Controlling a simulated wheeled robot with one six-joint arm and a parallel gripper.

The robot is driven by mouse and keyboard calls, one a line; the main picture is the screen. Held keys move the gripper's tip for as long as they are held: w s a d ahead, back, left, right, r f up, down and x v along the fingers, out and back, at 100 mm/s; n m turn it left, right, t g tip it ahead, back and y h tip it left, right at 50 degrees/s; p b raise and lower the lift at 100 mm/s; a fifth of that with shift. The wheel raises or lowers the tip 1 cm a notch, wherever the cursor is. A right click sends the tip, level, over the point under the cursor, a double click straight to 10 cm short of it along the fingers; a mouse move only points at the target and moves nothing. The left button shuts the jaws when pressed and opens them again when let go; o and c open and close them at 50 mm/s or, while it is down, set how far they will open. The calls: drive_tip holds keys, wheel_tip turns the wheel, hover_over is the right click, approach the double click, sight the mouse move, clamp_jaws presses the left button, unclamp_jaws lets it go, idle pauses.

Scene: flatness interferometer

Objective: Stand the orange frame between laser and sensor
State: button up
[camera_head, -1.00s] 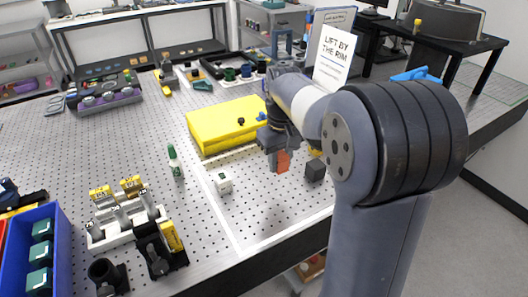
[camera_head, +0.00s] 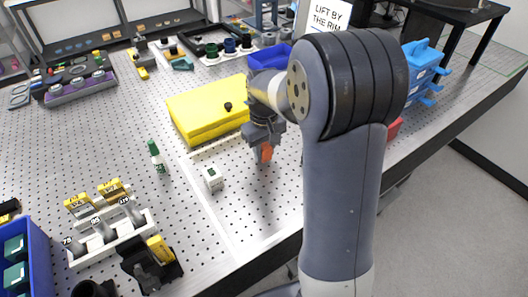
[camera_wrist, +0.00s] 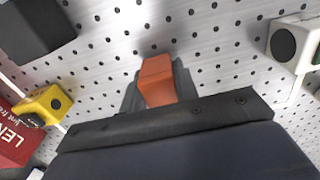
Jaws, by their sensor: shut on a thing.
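My gripper (camera_head: 264,151) is shut on the orange frame (camera_head: 267,152) and holds it over the perforated table top. In the wrist view the orange frame (camera_wrist: 157,80) shows as a block between the fingertips (camera_wrist: 158,88); most of its shape is hidden. A small white box (camera_head: 213,178) stands left of the gripper in the head view. It shows at the right of the wrist view (camera_wrist: 284,45) with a dark round face. A dark block (camera_wrist: 38,27) lies at upper left there; my arm mostly hides it in the head view. I cannot tell which is laser or sensor.
A yellow box (camera_head: 208,108) lies behind the gripper. A green-capped bottle (camera_head: 156,157) and a white rack (camera_head: 112,238) stand to the left. In the wrist view a yellow part (camera_wrist: 43,104) and a red box (camera_wrist: 14,138) are near.

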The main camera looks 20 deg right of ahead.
sight(264, 145)
drive_tip(key=shift+f, duration=0.65)
drive_tip(key=o, duration=1)
drive_tip(key=shift+f, duration=0.1)
drive_tip(key=shift+o, duration=0.2)
wheel_tip(264, 145, up, 12)
drive_tip(key=shift+r, duration=0.15)
